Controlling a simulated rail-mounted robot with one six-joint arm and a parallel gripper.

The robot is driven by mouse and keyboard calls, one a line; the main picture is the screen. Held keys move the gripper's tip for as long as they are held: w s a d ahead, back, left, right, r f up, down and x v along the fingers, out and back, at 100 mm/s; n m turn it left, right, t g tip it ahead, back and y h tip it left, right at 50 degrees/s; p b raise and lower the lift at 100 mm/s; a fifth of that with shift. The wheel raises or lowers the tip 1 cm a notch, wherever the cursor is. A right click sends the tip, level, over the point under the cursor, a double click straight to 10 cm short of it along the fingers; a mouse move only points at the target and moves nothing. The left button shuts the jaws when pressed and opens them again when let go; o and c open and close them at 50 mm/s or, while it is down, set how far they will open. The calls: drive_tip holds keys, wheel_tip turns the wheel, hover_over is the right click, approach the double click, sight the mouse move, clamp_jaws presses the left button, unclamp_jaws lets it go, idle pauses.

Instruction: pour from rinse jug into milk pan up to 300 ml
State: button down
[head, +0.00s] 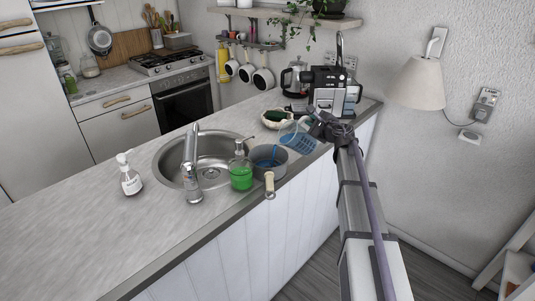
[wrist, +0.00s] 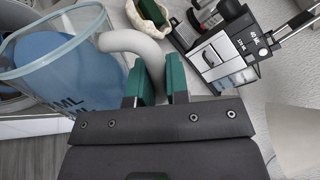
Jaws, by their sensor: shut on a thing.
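The rinse jug (head: 297,138) is clear with blue liquid inside, and it is tilted to the left beside and above the milk pan. My gripper (head: 322,130) is to its right. In the wrist view my gripper (wrist: 158,84) is shut on the jug's pale curved handle (wrist: 140,44), and the jug (wrist: 62,65) shows large ML markings. The grey milk pan (head: 283,172) stands on the counter's front edge, its wooden handle (head: 269,183) pointing to the front. Blue shows inside the pan; its level cannot be read.
A green soap bottle (head: 241,174) stands close left of the pan, beside the sink (head: 218,148) and tap (head: 191,165). A coffee machine (head: 329,92) and a bowl (head: 277,119) stand behind the jug. The counter's left end is mostly clear around a white bottle (head: 130,180).

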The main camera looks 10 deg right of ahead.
sight(303, 116)
drive_tip(key=shift+a+r+n+p, duration=0.35)
drive_tip(key=shift+r+p, duration=0.2)
drive_tip(key=shift+p, duration=0.1)
idle(0.8)
drive_tip(key=shift+s+a+r+n+h+p, duration=0.15)
drive_tip(key=shift+a+n+h+p, duration=0.2)
drive_tip(key=shift+a+n, duration=0.35)
idle(1.7)
drive_tip(key=shift+s+a+r+n+h+p, duration=0.15)
drive_tip(key=shift+a+r+n+h+p, duration=0.2)
drive_tip(key=shift+a+r+n+p, duration=0.5)
idle(2.0)
